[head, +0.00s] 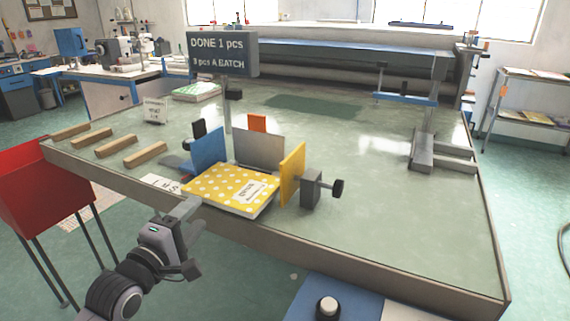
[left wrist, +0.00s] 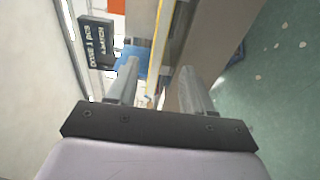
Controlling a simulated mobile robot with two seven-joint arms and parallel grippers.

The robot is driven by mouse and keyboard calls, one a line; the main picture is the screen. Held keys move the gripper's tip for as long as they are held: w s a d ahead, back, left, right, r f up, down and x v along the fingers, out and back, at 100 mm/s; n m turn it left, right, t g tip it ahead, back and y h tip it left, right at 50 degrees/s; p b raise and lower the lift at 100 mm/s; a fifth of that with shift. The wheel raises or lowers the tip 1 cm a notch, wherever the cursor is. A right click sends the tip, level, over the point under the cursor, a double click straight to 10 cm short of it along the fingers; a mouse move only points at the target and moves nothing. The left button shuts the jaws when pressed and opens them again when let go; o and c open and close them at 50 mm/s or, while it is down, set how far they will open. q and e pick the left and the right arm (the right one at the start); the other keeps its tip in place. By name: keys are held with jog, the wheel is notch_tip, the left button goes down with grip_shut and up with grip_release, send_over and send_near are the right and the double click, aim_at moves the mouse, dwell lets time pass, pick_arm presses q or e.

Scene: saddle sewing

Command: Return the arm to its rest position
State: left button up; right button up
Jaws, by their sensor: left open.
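My left gripper (head: 183,210) is in the head view at the lower left, just off the table's front edge, near the front left corner of a yellow polka-dot fabric stack (head: 235,188). In the left wrist view its two fingers (left wrist: 160,85) stand apart with nothing held between them. The stack carries a white label and lies between a blue plate (head: 208,148) and a yellow plate (head: 291,172), with a grey plate (head: 259,150) behind it. My right gripper is not in view.
The large green table (head: 380,200) has a raised rim. Several wooden strips (head: 88,138) lie at its left. A sign (head: 222,54) reads "DONE 1 pcs". A red bin (head: 45,185) stands at the left. A blue box with a white button (head: 328,305) is at the bottom. The table's right side is mostly clear.

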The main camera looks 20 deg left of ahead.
pick_arm(q)
jog(key=s+d+f+m+g+h, duration=0.1)
jog(key=s+d+f+m+g, duration=0.1)
jog(key=s+d+f+m, duration=0.3)
jog(key=s+d+f+m+g, duration=0.3)
jog(key=s+d+f+m, duration=0.2)
jog(key=f+m, duration=0.3)
jog(key=s+d+f+m+g+h+p, duration=0.1)
jog(key=s+d+f+m, duration=0.4)
jog(key=f, duration=0.8)
jog(key=s+m+g, duration=0.1)
jog(key=m, duration=0.1)
jog(key=shift+f+m+g+h, duration=0.3)
jog(key=shift+f, duration=0.05)
jog(key=shift+c, duration=0.3)
